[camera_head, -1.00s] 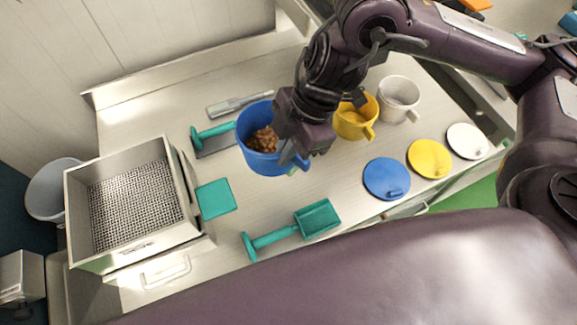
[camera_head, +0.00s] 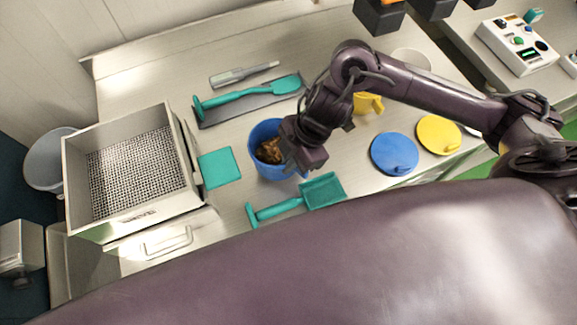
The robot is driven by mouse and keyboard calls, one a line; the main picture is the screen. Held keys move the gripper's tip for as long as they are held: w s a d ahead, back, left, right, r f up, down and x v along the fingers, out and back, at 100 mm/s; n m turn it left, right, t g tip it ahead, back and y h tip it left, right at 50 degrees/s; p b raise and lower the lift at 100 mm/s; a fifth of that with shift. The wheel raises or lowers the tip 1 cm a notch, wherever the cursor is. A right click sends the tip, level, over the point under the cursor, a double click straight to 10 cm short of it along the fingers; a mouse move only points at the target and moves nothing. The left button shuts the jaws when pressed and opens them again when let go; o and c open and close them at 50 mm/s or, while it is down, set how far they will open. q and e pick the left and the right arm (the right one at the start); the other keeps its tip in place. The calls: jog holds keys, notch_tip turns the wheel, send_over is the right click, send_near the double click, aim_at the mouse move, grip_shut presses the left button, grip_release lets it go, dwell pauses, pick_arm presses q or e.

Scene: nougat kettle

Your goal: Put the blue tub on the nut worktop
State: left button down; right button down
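The blue tub (camera_head: 259,132), with brown nuts inside, is upright over the pale worktop (camera_head: 150,85), between the teal square and the blue lid. My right gripper (camera_head: 297,160) is at the tub's right side and appears shut on it. Its fingertips and the tub's handle are mostly hidden by the gripper body. I cannot tell whether the tub's base touches the worktop. My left gripper is not in view.
A steel box with a perforated floor (camera_head: 72,185) stands left, by the teal square (camera_head: 219,167). A teal scoop (camera_head: 323,190) lies close in front; a teal spatula (camera_head: 240,95) lies behind. A yellow cup (camera_head: 368,104), blue lid (camera_head: 394,154) and yellow lid (camera_head: 438,134) are right.

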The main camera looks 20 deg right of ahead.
notch_tip(320, 180, down, 3)
jog(key=shift+f, duration=0.1)
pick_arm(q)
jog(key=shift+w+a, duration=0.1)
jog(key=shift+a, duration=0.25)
pick_arm(e)
jog(key=shift+f, duration=0.15)
jog(key=c, duration=1.7)
grip_release()
jog(key=v, duration=1.2)
